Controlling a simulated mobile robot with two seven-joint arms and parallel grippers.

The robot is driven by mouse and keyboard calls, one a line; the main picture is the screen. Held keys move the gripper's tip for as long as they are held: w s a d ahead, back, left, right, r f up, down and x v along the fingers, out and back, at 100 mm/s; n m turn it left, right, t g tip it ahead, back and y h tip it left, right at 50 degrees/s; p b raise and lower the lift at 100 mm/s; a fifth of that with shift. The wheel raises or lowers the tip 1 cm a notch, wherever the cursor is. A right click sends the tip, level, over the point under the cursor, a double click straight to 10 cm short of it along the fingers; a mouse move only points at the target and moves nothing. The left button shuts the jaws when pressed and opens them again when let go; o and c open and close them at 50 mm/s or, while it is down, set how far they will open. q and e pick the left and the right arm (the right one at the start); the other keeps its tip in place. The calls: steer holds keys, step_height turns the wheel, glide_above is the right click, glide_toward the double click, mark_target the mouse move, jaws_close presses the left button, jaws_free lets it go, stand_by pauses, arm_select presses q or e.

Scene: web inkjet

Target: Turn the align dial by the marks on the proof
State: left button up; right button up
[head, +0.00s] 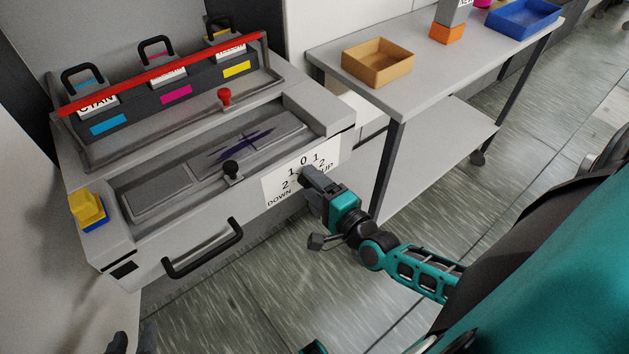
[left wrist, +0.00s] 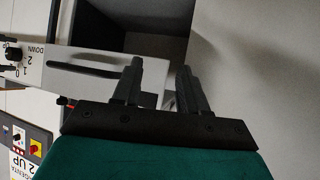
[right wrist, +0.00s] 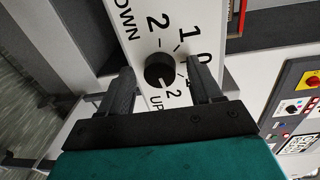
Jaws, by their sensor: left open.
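The align dial's black knob (right wrist: 158,70) sits on a white plate (right wrist: 150,25) marked 2 1 0 1 2, DOWN and UP; its pointer setting is unclear. My right gripper (head: 308,178) is at the dial and hides the knob in the head view. In the right wrist view, its open fingers (right wrist: 160,85) stand on either side of the knob, with gaps. The proof (head: 260,145) lies in the press's recess with dark blue-purple crossing marks, too small to read exactly. My left gripper (head: 130,340) is open and empty low at the left; its fingers show in the left wrist view (left wrist: 160,85).
Cyan, magenta and yellow cartridges stand behind a red bar (head: 165,72). A black drawer-like handle (head: 203,250) sticks out in front. A red knob (head: 224,96), black knob (head: 231,168) and yellow block (head: 87,207) are on the press. A side table (head: 410,90) holds trays.

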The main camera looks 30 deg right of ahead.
arm_select(q)
steer(key=shift+s+f, duration=0.15)
steer(key=shift+s, duration=0.1)
arm_select(e)
steer(key=shift+s, duration=0.1)
steer(key=shift+s, duration=0.35)
arm_select(q)
steer(key=shift+a+p, duration=0.3)
steer(key=shift+p, duration=0.3)
arm_select(e)
steer(key=s, duration=1.2)
steer(key=shift+d+r, duration=0.4)
steer(key=shift+d, duration=0.05)
